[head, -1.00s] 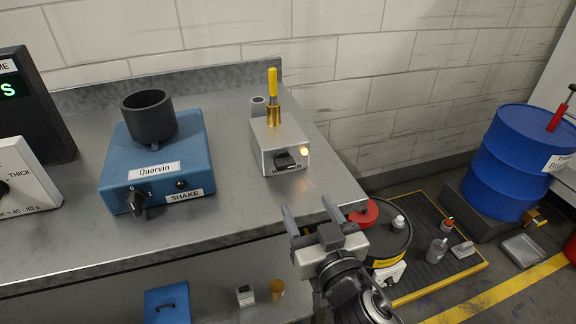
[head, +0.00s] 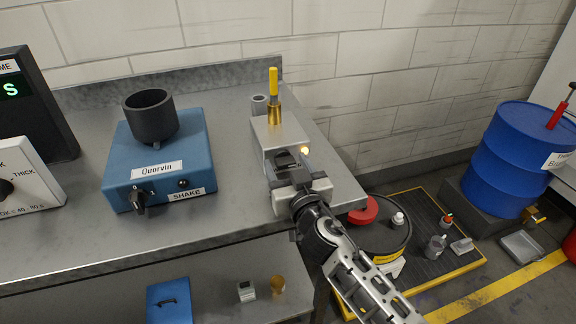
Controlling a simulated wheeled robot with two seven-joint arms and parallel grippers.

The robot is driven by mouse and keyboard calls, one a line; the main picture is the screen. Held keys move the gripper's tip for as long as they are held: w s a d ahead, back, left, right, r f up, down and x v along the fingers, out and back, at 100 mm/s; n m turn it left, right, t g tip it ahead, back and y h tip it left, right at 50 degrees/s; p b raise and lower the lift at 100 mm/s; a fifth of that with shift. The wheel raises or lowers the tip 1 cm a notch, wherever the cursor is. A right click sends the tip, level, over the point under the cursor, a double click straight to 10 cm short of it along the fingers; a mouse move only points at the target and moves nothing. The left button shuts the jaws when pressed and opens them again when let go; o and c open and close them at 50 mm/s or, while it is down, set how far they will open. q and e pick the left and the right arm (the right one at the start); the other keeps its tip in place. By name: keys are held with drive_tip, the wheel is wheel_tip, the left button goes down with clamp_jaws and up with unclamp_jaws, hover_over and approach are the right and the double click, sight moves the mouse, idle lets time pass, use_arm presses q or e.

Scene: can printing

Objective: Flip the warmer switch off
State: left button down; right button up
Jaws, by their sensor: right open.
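The warmer (head: 279,132) is a small silver box on the right end of the steel bench, with a brass fitting and a yellow-handled tool (head: 273,88) upright on top. Its round lamp (head: 305,150) glows yellow on the front. The dark switch (head: 286,159) on its front face is partly hidden by my right gripper. My right gripper (head: 283,171) is open, with its fingers right at the switch; I cannot tell whether they touch it. My left gripper is not in view.
A blue Quorvin shaker (head: 160,170) with a black cup stands left of the warmer. The bench's front edge (head: 240,212) runs below. A blue drum (head: 517,160) and a floor tray (head: 440,225) with bottles are at the right. A blue box (head: 168,302) sits on the lower shelf.

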drive_tip(key=c, duration=1)
drive_tip(key=shift+n, duration=2.1)
drive_tip(key=o, duration=1)
drive_tip(key=b+v, duration=0.2)
drive_tip(key=v, duration=1.4)
drive_tip(key=shift+a, duration=0.1)
